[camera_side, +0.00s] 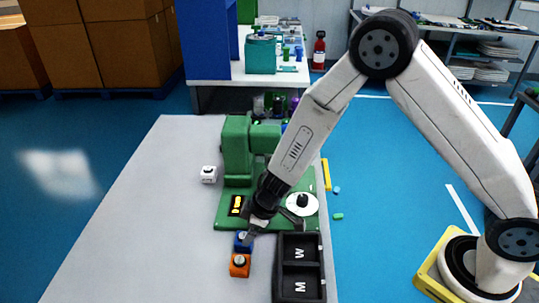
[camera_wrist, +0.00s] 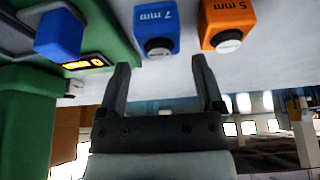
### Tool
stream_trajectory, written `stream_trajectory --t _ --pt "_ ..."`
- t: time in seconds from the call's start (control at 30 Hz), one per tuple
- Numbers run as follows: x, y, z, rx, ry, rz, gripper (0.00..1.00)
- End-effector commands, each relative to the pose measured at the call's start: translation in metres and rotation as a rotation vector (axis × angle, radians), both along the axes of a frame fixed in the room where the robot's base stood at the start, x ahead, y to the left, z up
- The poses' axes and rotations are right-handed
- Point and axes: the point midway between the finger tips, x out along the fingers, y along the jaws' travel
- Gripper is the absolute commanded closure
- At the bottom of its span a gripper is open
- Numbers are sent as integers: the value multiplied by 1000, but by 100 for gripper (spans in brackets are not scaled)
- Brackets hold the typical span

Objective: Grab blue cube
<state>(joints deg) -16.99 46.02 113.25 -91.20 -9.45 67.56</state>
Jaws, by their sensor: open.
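The blue cube (camera_side: 242,240) sits on the grey table in the side view, just behind an orange cube (camera_side: 240,265). In the wrist view the blue cube (camera_wrist: 157,22) is marked "7 mm" and has a round grey knob on one face. It lies beyond the fingertips, roughly in line with the gap between them. My gripper (camera_wrist: 160,65) is open and nothing is between its fingers. In the side view my gripper (camera_side: 252,228) is close to the blue cube and partly covers it. Contact cannot be told.
The orange cube (camera_wrist: 227,20), marked "5 mm", is close beside the blue one. A black tray (camera_side: 277,270) marked W and M stands to the right. The table's left side is clear.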

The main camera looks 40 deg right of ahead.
Motion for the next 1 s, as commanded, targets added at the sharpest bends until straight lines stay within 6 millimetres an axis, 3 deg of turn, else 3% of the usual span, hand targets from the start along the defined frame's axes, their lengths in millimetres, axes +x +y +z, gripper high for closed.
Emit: stream_trajectory --t 0.27,0.73,1.0 --pt "1 1 -4 0 1 -1 15" --pt "12 10 -41 0 1 -1 15" --pt "15 12 -49 -1 -1 -1 15"
